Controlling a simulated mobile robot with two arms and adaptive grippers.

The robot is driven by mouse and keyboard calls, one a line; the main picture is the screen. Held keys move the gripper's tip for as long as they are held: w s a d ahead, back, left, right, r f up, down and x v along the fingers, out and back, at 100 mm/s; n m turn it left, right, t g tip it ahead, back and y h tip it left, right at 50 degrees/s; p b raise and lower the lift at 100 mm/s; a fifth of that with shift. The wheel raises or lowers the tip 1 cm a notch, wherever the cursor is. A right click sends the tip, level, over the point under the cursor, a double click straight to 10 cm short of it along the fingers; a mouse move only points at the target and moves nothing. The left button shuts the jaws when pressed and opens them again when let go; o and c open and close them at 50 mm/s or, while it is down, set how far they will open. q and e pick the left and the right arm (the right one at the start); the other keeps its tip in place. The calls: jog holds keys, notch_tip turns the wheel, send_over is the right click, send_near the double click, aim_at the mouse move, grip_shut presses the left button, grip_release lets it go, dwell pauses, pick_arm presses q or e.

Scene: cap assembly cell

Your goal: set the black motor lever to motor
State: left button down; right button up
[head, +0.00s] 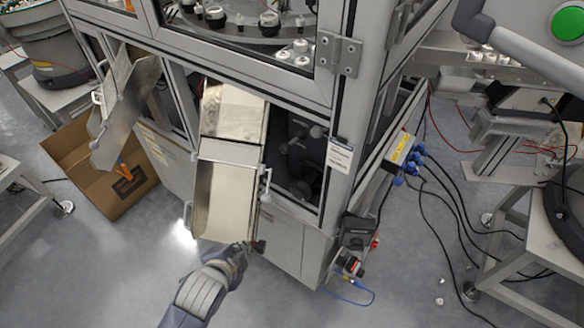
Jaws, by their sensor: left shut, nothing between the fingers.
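My left gripper (241,249) is at the lower end of the metal chute (218,200), in front of the machine cabinet. Its fingers look shut and empty, though they are small in the picture. A small dark part (260,246) shows just right of the fingertips; I cannot tell whether they touch it. In the dark opening right of the chute, grey round knobs (316,131) show among black parts. I cannot single out the black motor lever with certainty. My right gripper is not in view.
An open cardboard box (88,165) stands on the floor at left, below a tilted metal plate (125,105). A yellow-labelled connector box (401,150) with blue plugs and loose black cables is at right. The floor in front of the cabinet is mostly clear.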

aim_at(291, 143)
pick_arm(q)
jog(key=w+d+r+m+t+h, duration=0.45)
jog(key=d+r+m, duration=0.8)
jog(key=m, duration=0.35)
jog(key=w+p, duration=0.3)
jog(key=w, duration=0.8)
jog(key=shift+w+d+f, duration=0.35)
jog(key=shift+w+d, duration=0.05)
